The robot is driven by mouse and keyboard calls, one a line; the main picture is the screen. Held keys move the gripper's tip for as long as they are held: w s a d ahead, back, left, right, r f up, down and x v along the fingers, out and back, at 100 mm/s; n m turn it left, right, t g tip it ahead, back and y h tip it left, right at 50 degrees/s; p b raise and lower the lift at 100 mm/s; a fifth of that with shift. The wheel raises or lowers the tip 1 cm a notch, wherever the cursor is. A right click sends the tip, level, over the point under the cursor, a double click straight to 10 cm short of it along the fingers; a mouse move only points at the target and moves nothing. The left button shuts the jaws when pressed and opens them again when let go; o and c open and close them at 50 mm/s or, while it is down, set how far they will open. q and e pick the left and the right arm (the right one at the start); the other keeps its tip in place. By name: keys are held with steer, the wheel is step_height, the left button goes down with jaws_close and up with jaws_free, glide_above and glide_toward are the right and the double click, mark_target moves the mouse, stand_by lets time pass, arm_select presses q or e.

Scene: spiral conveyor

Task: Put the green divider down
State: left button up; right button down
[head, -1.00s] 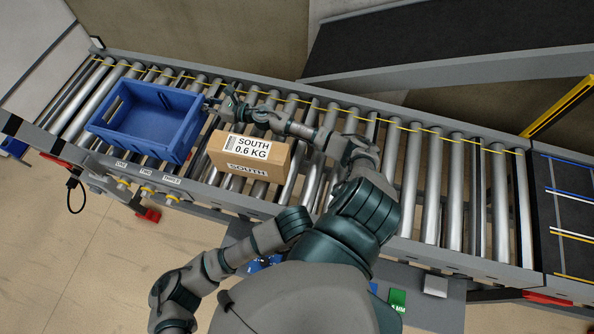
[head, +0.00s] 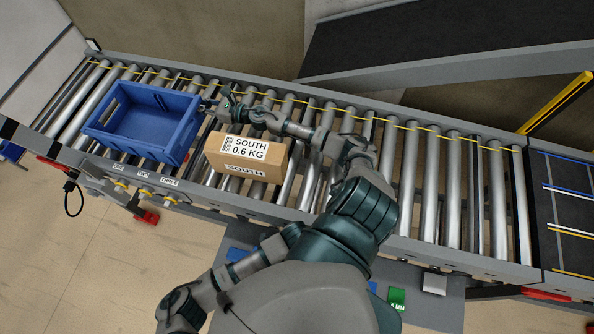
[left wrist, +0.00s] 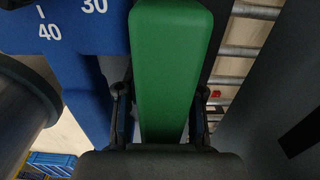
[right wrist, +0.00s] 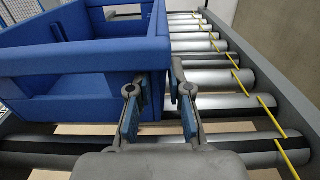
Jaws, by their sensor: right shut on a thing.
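The green divider (left wrist: 171,60) fills the middle of the left wrist view, close to the camera. My left gripper (left wrist: 162,105) has a finger on each side of it, spread apart, with narrow gaps showing beside the green. In the head view that gripper is hidden behind my own body. My right gripper (right wrist: 158,105) is shut on the near corner wall of the blue crate (right wrist: 85,60). In the head view it is at the right side of the crate (head: 108,127), which stands on the rollers.
A cardboard box (head: 246,158) marked SOUTH 0.6 KG stands on the roller conveyor (head: 455,190), right of the crate. A blue board (left wrist: 75,35) with numbers is beside the divider. A green piece (head: 397,298) marked MM lies near my body. Rollers to the right are bare.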

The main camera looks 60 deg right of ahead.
arm_select(q)
jaws_close()
step_height(320, 180, up, 10)
stand_by(0.6)
stand_by(0.5)
